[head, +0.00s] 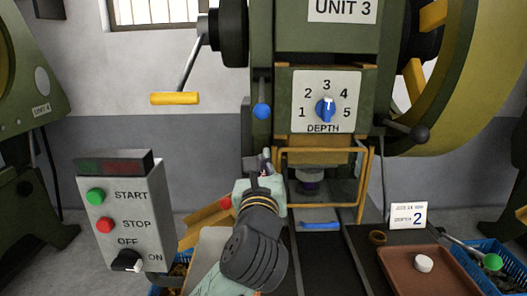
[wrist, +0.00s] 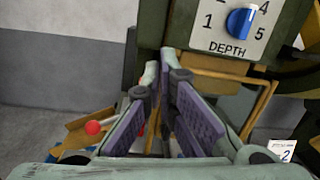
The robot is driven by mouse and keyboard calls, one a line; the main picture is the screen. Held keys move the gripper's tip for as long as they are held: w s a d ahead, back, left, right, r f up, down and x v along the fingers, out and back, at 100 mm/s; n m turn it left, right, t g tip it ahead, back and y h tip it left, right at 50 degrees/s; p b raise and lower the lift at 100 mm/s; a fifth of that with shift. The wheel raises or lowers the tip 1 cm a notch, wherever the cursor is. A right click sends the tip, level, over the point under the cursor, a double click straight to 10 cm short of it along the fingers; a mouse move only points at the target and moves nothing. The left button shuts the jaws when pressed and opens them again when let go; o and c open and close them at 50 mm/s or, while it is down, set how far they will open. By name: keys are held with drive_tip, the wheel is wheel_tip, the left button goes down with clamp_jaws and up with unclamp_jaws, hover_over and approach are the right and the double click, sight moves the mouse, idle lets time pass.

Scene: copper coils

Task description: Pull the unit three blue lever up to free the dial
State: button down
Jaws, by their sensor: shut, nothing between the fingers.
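The blue lever (head: 262,111) is a dark rod with a blue ball on its lower end, hanging down at the left of the Unit 3 press front. The blue depth dial (head: 325,110) sits on a white plate numbered 1 to 5, its white mark pointing up near 3. It also shows in the wrist view (wrist: 241,22). My gripper (head: 265,158) is below the blue ball, apart from it in the picture, with its fingers pointing up. In the wrist view my gripper's fingertips (wrist: 161,62) are together and empty. The blue lever is not visible there.
A control box (head: 126,210) with start, stop and off/on controls stands at the left. A yellow-handled crank (head: 175,98) is at upper left. A yellow guard frame (head: 364,180) is right of my gripper. A depth 2 card (head: 407,215) stands near a brown tray (head: 402,281).

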drive_tip(key=w+r+p, duration=0.4)
drive_tip(key=w, duration=0.2)
drive_tip(key=shift+w+a+r+p, duration=0.15)
drive_tip(key=shift+w+r+p, duration=0.05)
drive_tip(key=shift+w+p, duration=0.15)
drive_tip(key=shift+s+r, duration=0.75)
drive_tip(key=shift+r, duration=0.25)
